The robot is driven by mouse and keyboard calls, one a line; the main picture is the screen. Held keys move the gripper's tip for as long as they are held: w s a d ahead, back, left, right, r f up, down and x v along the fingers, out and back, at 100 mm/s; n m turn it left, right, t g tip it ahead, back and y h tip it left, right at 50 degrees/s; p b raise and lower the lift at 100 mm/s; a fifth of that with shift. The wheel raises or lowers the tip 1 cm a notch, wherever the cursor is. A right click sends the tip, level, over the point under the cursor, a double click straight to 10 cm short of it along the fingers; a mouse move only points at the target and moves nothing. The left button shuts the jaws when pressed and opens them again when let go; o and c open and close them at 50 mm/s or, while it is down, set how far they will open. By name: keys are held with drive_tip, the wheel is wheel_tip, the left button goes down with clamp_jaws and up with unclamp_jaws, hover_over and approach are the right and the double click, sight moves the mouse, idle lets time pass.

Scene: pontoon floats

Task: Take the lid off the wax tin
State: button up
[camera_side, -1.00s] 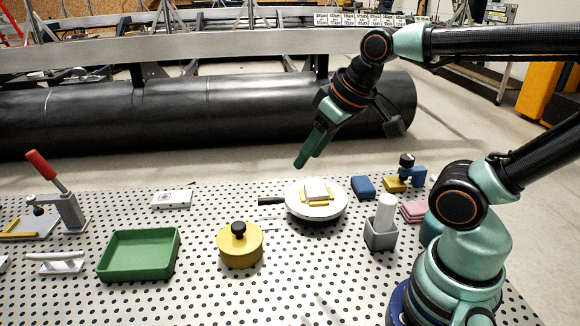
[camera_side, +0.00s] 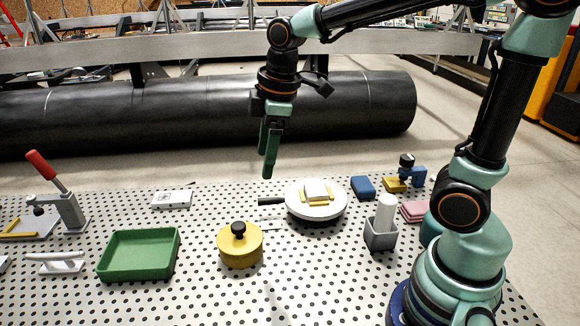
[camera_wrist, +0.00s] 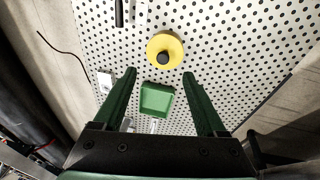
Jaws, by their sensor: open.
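The wax tin (camera_side: 241,253) is a round yellow tin on the perforated table. Its yellow lid (camera_side: 239,236) has a black knob on top and sits on the tin. In the wrist view the lid (camera_wrist: 176,43) shows from above, beyond the fingertips and roughly between them. My gripper (camera_side: 268,172) points down, high above the table, behind and a little right of the tin in the side view. In the wrist view its two green fingers (camera_wrist: 159,74) are apart with nothing between them.
A green tray (camera_side: 104,267) stands left of the tin. A round white plate-like stand (camera_side: 316,210) with a block on it is to the right, near a black handle (camera_side: 271,201). A grey cup (camera_side: 381,238) holds a white cylinder. The table in front of the tin is clear.

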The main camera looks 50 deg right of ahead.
drive_tip(key=w+a+f+n+g, duration=0.35)
drive_tip(key=w+f+n, duration=0.2)
drive_tip(key=n, duration=0.25)
hover_over(238, 225)
drive_tip(key=shift+t, duration=0.45)
drive_tip(key=f, duration=0.7)
drive_tip(key=shift+s+a+f, duration=0.1)
drive_tip(key=shift+s+a, duration=0.05)
drive_tip(key=shift+a, duration=0.05)
drive_tip(key=shift+d+f, duration=0.2)
drive_tip(key=shift+f, duration=2.6)
clamp_jaws()
